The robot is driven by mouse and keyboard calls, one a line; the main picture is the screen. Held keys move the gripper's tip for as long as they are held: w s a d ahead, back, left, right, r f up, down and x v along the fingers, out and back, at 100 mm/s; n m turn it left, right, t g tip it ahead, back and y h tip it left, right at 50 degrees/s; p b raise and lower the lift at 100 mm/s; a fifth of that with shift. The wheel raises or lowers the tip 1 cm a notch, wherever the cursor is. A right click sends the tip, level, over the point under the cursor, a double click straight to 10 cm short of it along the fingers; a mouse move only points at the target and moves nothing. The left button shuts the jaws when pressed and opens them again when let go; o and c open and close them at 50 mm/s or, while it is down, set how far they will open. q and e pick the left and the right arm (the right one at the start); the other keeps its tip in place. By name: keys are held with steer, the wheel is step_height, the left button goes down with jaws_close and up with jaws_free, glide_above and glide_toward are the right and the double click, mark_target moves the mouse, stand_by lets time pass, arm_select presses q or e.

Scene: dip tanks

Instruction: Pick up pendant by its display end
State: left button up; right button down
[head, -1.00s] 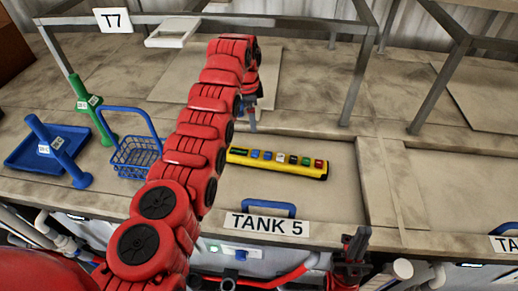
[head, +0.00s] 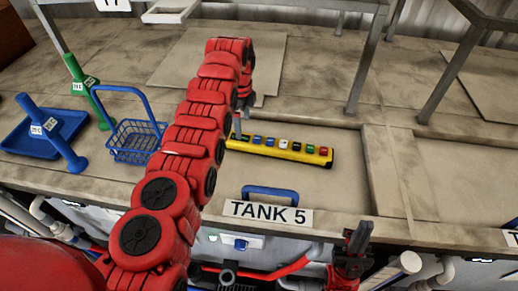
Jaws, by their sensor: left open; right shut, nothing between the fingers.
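The yellow pendant (head: 290,152) with a row of coloured buttons lies on the recessed panel behind the TANK 5 sign. Its left end is partly hidden by my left arm and gripper. My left gripper (head: 238,128) is open, its dark fingers pointing down at the pendant's left end. I cannot tell whether they touch it or straddle it. My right gripper (head: 358,238) is shut and empty, in front of the bench edge, right of the TANK 5 sign and apart from the pendant.
A blue wire basket (head: 135,140) stands left of my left arm. Further left are a blue tray (head: 22,140), a blue post-like tool and a green one (head: 88,90). A blue handle (head: 270,193) rises behind the TANK 5 sign (head: 267,212). Grey frame legs stand behind the pendant.

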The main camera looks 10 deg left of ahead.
arm_select(q)
steer(key=shift+s+f, duration=0.15)
steer(key=shift+f, duration=0.4)
steer(key=shift+s+a+f+p, duration=0.1)
steer(key=shift+a+f+p, duration=0.15)
steer(key=shift+f+p, duration=0.65)
step_height(320, 180, down, 3)
steer(key=shift+f+b, duration=0.15)
steer(key=shift+b, duration=0.8)
steer(key=c, duration=1.4)
steer(key=shift+r, duration=0.25)
